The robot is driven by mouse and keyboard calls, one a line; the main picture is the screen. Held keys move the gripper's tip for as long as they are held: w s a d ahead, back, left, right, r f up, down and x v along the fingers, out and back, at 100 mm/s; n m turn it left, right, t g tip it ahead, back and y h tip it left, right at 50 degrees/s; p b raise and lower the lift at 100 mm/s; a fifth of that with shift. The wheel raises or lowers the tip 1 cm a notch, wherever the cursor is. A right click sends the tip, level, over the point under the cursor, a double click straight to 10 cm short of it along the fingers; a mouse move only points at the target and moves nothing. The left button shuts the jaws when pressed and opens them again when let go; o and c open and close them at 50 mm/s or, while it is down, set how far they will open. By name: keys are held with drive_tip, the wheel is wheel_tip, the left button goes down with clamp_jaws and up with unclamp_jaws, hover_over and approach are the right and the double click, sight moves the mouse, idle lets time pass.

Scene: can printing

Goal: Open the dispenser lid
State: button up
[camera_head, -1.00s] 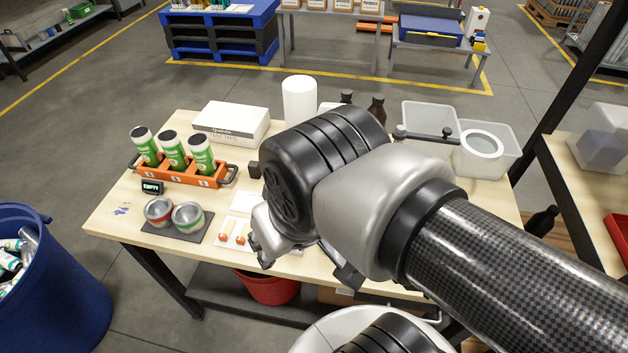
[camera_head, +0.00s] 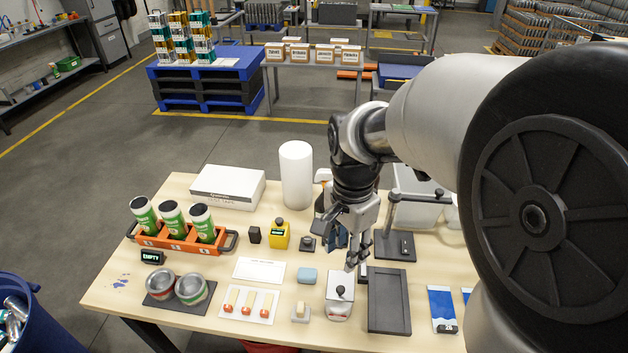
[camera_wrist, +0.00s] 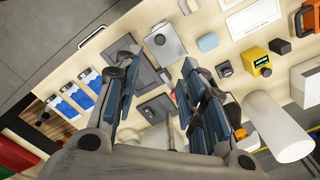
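The dispenser (camera_head: 339,304) is a small pale box with red on its front, near the front edge of the workbench. Its metal-grey lid (camera_head: 334,284) lies closed on top and bears a black knob (camera_head: 341,290). In the wrist view the lid (camera_wrist: 171,46) and the knob (camera_wrist: 159,39) show at the upper middle. My gripper (camera_head: 347,254) hangs above the bench just behind the dispenser, apart from the lid. In the wrist view my gripper (camera_wrist: 158,66) has its fingers spread wide with nothing between them.
A dark tray (camera_head: 373,300) lies right of the dispenser, and a black stand (camera_head: 394,247) rises behind it. A blue block (camera_head: 308,275) and a small pale block on a base (camera_head: 301,312) are left. A white roll (camera_head: 296,175) stands at the back.

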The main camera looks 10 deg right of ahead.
sight(341, 289)
wheel_tip(341, 289, down, 14)
drive_tip(key=b, duration=0.3)
drive_tip(key=shift+f, duration=0.1)
drive_tip(key=shift+c, duration=0.6)
clamp_jaws()
